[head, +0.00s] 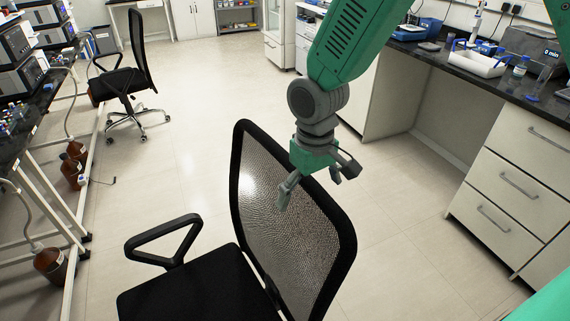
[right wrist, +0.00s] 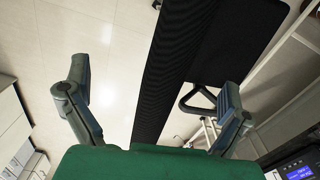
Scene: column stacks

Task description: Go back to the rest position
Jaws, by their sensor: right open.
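My right gripper (head: 317,185) hangs from the green arm in the middle of the head view. It points down in front of the mesh back of a black office chair (head: 290,230). In the right wrist view its two fingers stand wide apart (right wrist: 155,100), with nothing between them but the chair back (right wrist: 172,70) and pale floor beyond. Whether the gripper touches the chair cannot be told. My left gripper is not seen in either view.
A second black chair (head: 126,85) stands at the far left. Left benches hold instruments, with brown bottles (head: 72,170) below. At right a dark-topped bench (head: 480,75) carries a white tray (head: 482,64) above drawers (head: 505,185).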

